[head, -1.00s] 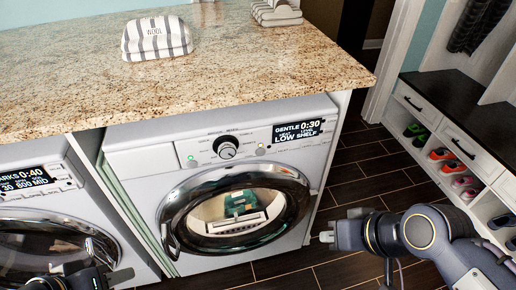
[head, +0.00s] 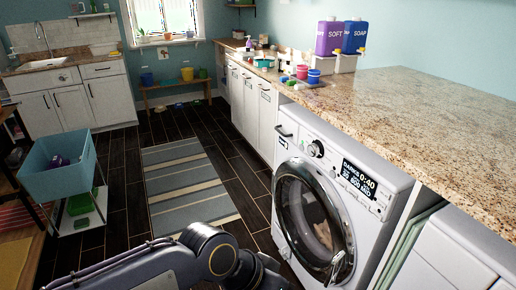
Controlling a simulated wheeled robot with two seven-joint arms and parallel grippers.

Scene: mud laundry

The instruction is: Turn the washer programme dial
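The white washer (head: 365,222) stands under the granite counter at the right of centre. Its programme dial (head: 316,149) is a dark round knob on the upper front panel, left of a lit display (head: 367,179) that shows DARKS and 0:40. The round glass door (head: 312,220) is closed, with something pale behind it. My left arm comes in at the bottom; its gripper (head: 270,271) is low, in front of the washer's lower left, well below the dial and apart from it. Its fingers are too dark and small to read. My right gripper is out of view.
The granite counter (head: 420,110) overhangs the washer. Purple (head: 328,38) and blue (head: 355,38) dispensers stand at its back. A teal laundry cart (head: 60,182) is at the left. A striped rug (head: 186,185) lies on open dark floor before the cabinets.

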